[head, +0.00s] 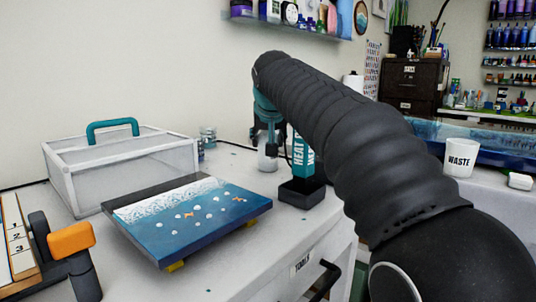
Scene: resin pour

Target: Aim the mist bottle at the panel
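The panel (190,220) lies on yellow supports on the white worktop, left of my arm. It shows blue sea, white foam and small shells. A pale, translucent bottle (267,159), likely the mist bottle, shows below my gripper (268,132), behind the panel's right corner. It looks upright; its top is hidden by the dark gripper. My gripper is small and partly covered by my arm, so I cannot tell whether its fingers are closed on the bottle.
A dark holder (302,193) with a teal "HEAT" box (303,155) stands just right of the bottle. A clear cover with a teal handle (112,126) stands behind the panel. An orange-headed tool (71,239) is front left. A waste cup (460,158) stands far right.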

